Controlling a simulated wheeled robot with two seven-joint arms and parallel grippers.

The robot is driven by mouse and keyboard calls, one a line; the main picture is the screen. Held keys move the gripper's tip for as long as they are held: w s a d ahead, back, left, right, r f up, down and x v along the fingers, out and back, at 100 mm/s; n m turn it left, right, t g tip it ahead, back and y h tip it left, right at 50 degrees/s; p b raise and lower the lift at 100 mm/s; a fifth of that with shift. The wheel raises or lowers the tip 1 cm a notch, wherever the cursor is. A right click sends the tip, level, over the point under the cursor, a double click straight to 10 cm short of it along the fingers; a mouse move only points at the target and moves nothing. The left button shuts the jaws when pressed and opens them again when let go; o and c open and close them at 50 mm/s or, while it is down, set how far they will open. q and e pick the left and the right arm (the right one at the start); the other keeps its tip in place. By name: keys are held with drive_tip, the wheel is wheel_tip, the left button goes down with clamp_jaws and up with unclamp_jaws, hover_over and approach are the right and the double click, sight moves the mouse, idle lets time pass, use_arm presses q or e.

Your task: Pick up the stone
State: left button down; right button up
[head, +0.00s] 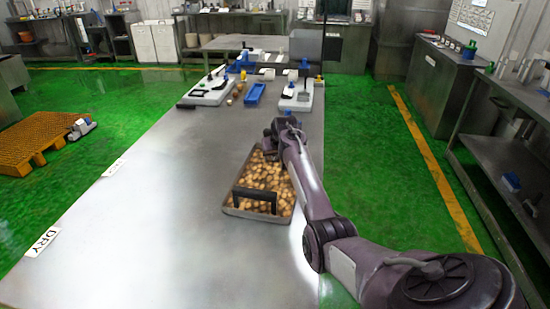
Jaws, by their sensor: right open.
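A metal tray (232,211) on the long table is filled with many small brown and tan lumps (262,178). I cannot tell which of the lumps is a stone. My right arm comes in from the lower right along the tray's right side. My right gripper (270,142) is over the far end of the tray, small and dark, with its jaws open. The arm hides part of the tray's right edge, and whether the fingertips touch any lump cannot be told. My left gripper is not in view.
The long metal table (150,215) is bare to the left of the tray. Farther back stand a blue tray (254,94), a white device (209,90) on the left, another white device (297,97) on the right, and a few loose brown lumps (238,88).

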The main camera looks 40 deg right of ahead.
drive_tip(key=c, duration=1.1)
drive_tip(key=shift+o, duration=0.2)
